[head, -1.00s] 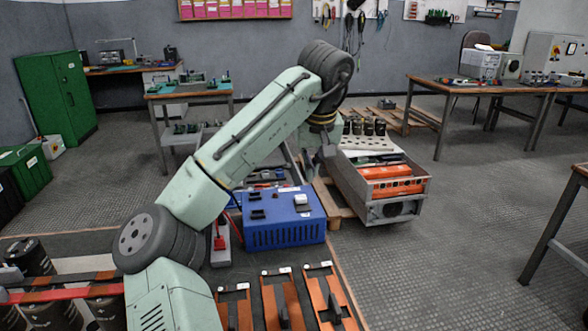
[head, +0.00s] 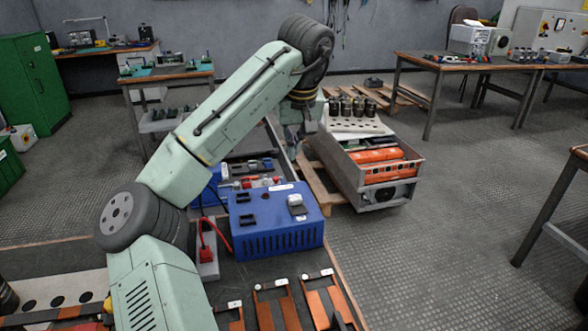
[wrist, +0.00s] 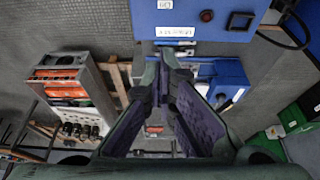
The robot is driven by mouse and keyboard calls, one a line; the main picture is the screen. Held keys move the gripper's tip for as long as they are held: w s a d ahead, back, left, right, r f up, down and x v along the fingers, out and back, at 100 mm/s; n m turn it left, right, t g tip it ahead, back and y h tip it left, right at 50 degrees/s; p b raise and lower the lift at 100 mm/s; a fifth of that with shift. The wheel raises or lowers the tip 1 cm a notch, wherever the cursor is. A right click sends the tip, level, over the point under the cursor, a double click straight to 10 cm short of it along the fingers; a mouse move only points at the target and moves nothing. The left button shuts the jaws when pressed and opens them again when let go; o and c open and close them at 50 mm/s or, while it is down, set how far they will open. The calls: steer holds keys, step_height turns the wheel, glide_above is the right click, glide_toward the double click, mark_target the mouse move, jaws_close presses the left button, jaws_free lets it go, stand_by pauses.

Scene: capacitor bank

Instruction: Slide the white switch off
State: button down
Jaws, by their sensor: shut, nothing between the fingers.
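A blue box (head: 276,238) stands on the bench in the middle of the head view. A pale grey-white piece (head: 297,204) sits on its top right, and it may be the white switch. Small black parts (head: 246,218) sit on the box's top left. My gripper (head: 296,150) hangs beyond the box, above its far side and apart from it. In the wrist view my gripper's fingers (wrist: 163,62) come together and hold nothing. A blue face (wrist: 200,24) with a black square and a dark red round part fills the top of that view. No white switch can be made out there.
A red plug (head: 206,254) with a cable stands left of the box. Orange-based levers (head: 275,308) line the bench front. A grey crate (head: 376,180) with orange items lies on a pallet beyond. Open floor (head: 440,240) is at the right.

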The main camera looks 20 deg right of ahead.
mark_target(295, 200)
steer(key=p+x, duration=0.1)
steer(key=x, duration=0.8)
steer(key=shift+w+a+f, duration=0.1)
steer(key=shift+w+f, duration=0.05)
steer(key=shift+f, duration=0.2)
steer(key=s, duration=0.3)
steer(key=shift+s+r+p, duration=0.2)
steer(key=shift+p, duration=0.15)
steer(key=shift+s+f, duration=0.1)
steer(key=shift+s, duration=0.25)
steer(key=shift+d, duration=0.2)
